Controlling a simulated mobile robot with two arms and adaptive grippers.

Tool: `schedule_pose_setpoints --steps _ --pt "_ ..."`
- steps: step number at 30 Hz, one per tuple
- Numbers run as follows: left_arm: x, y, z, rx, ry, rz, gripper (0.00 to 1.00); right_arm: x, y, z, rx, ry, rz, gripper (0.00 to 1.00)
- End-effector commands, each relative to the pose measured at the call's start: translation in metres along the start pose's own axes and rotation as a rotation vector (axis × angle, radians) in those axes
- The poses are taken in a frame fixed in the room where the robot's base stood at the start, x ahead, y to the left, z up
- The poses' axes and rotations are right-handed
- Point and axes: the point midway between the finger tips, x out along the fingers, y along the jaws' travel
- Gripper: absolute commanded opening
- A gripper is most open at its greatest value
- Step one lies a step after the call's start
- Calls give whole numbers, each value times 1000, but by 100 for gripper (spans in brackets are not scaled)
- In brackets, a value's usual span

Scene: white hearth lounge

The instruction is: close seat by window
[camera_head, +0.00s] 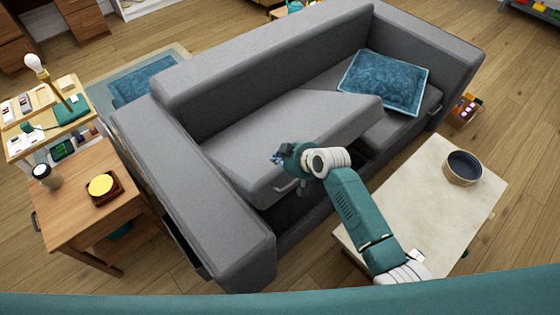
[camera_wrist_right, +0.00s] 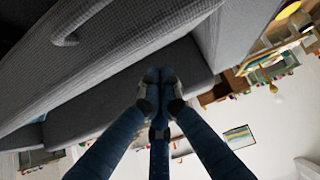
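The grey sofa (camera_head: 200,85) has its left seat (camera_head: 290,140) raised and tilted, with a dark opening (camera_head: 295,210) below its front edge. A small handle (camera_head: 285,187) is on the seat's front face. A curved handle also shows in the right wrist view (camera_wrist_right: 68,38). My right gripper (camera_head: 277,158) is over the raised seat's top, beside the handle and apart from it; I cannot tell whether it touches the cushion. Its fingertips are together in the right wrist view (camera_wrist_right: 160,84), with nothing seen between them. My left gripper is not in view.
A blue pillow (camera_head: 384,82) lies on the sofa's right seat. A low pale table (camera_head: 425,190) with a round bowl (camera_head: 463,168) stands in front of the sofa, under my right arm. A wooden side table (camera_head: 100,225) with a cup (camera_head: 45,176) stands left.

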Motion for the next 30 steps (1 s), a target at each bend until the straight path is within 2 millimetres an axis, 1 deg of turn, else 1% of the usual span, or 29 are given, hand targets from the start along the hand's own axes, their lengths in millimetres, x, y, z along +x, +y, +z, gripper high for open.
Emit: schedule_pose_setpoints --steps 3,6,20,23,26,30 --pt "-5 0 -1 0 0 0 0 2 0 10 1 2 0 0" --pt "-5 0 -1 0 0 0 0 3 1 15 0 3 1 0" --pt "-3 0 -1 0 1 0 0 5 0 20 0 5 1 0" --pt "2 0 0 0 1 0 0 8 0 26 0 11 0 0" --pt "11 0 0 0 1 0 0 11 1 36 -1 23 1 0" --pt "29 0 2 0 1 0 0 18 1 56 -1 50 0 0"
